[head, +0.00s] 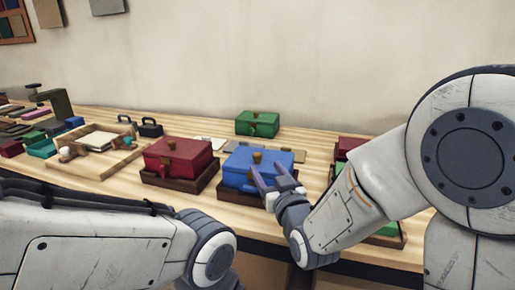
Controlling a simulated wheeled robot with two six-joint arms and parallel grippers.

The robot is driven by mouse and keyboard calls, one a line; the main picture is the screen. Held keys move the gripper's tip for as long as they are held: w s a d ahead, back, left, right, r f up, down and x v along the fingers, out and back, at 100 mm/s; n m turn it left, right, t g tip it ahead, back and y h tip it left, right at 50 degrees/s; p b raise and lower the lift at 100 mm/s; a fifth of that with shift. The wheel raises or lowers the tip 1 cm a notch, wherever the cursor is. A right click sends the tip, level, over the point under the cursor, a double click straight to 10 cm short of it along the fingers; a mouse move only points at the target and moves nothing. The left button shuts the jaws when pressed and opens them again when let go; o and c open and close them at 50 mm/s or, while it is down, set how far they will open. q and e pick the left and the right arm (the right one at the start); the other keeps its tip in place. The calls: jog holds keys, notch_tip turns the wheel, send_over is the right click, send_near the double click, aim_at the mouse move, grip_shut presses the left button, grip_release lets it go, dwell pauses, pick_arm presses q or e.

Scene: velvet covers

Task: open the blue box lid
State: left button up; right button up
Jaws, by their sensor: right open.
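The blue box (240,167) sits in a dark wooden tray in the middle of the wooden table, with its lid down. It has brass-coloured fittings, one on the lid and one low at its front. My right gripper (265,176) is open at the right front of the blue box, its fingers pointing at the box and overlapping part of its front. I cannot tell whether the fingers touch it. My left arm comes in at the lower left; its gripper is not visible.
A red box (176,157) in a dark tray stands left of the blue box. A green box (257,124) stands behind. More boxes are partly hidden behind my right arm. A wooden tray (78,165) and small items fill the left side.

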aim_at(258, 157)
jog(key=shift+w+a+r+p, duration=0.1)
jog(key=shift+w+a+p, duration=0.15)
jog(key=shift+w+p, duration=0.5)
pick_arm(q)
notch_tip(258, 157, up, 3)
jog(key=shift+f, duration=0.1)
pick_arm(e)
jog(key=x, duration=0.7)
grip_shut()
dwell(0.5)
